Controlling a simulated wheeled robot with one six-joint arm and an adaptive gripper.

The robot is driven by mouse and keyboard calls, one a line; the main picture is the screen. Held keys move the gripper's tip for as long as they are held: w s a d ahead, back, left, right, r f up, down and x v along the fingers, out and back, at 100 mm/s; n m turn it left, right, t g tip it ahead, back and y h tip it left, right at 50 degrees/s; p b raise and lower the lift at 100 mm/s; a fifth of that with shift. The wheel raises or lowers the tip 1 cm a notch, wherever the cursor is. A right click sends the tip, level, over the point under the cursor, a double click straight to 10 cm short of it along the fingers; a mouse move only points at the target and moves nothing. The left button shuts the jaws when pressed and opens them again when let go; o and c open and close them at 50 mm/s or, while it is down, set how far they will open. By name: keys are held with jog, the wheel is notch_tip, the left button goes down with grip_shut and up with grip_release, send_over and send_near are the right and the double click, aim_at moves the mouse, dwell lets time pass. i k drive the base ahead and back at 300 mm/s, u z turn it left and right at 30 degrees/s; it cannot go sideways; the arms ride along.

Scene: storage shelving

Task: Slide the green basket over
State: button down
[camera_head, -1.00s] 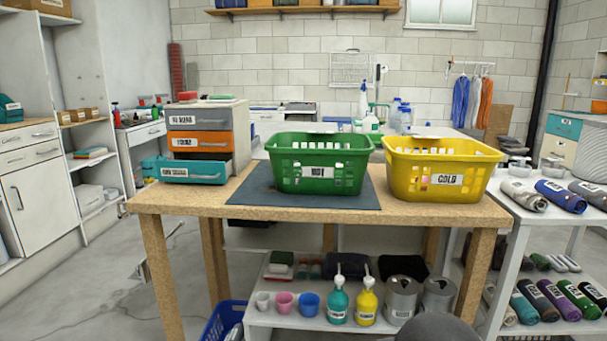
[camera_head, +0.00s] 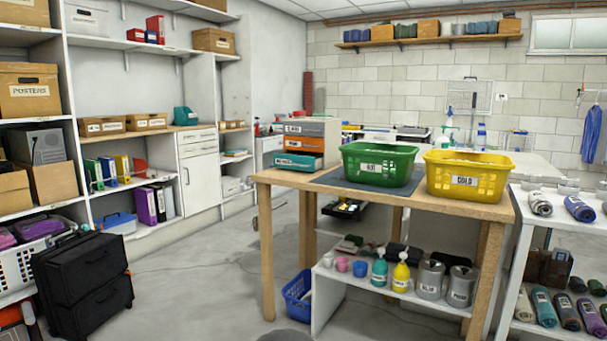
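The green basket (camera_head: 401,169) stands upright on the wooden table (camera_head: 283,180), on a dark mat (camera_head: 328,178), with a white label on its front. A yellow basket (camera_head: 493,184) labelled COLD stands just to its right on the same table. The green basket's right end is very close to the yellow one; I cannot tell whether they touch. My gripper is not in view.
A small drawer unit (camera_head: 311,140) stands left of the green basket. A white shelf (camera_head: 340,280) with bottles and cans is under the table, with a blue basket (camera_head: 297,290) beside it. A black case (camera_head: 80,283) stands at left. The floor between is clear.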

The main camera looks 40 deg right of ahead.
aim_at(370, 163)
jog(key=u, duration=0.4)
jog(key=i, duration=1.8)
jog(key=z, duration=1.45)
jog(key=i, duration=0.7)
jog(key=z, duration=0.7)
